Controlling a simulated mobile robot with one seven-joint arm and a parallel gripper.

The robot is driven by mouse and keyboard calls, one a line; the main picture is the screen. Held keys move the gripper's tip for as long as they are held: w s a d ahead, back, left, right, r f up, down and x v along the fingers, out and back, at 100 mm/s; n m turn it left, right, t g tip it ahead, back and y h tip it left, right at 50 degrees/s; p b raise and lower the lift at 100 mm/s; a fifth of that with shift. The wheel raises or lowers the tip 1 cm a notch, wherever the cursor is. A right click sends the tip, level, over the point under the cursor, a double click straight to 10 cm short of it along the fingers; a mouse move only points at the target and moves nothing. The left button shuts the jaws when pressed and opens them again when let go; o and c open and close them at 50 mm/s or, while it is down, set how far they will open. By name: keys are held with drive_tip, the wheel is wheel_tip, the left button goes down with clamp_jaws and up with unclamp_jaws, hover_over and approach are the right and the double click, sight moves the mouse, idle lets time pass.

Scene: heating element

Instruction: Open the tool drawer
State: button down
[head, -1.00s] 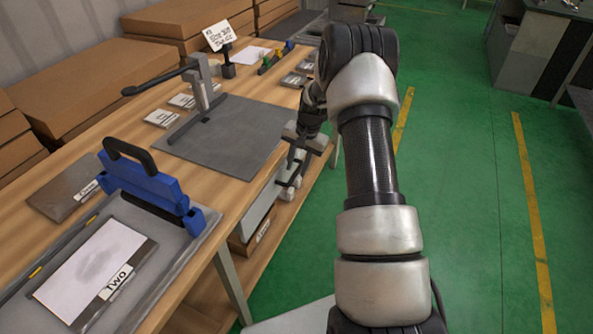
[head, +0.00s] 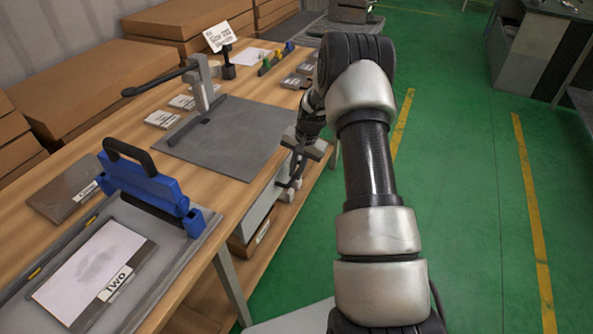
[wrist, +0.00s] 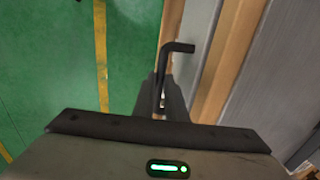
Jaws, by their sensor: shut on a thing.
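The tool drawer (head: 261,212) is a pale grey box under the right edge of the wooden workbench, partly hidden by my arm and the bench top. My gripper (head: 293,183) is beside its front, low at the bench edge. In the wrist view, a dark bent handle bar (wrist: 179,48) rises from between the fingertips of my gripper (wrist: 161,102). The gripper is shut on this handle. The fingertips' exact contact is dark and hard to make out.
The green floor (head: 455,200) to the right is clear.

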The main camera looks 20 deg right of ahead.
drive_tip(key=s+d+b, duration=0.2)
drive_tip(key=s+d, duration=2.4)
drive_tip(key=shift+b, duration=0.3)
drive_tip(key=c, duration=1.8)
unclamp_jaws()
drive_tip(key=shift+r, duration=0.15)
wheel_tip(320, 180, up, 17)
drive_tip(key=s+d+p, duration=0.2)
drive_tip(key=shift+s+d, duration=0.15)
drive_tip(key=shift+s, duration=0.1)
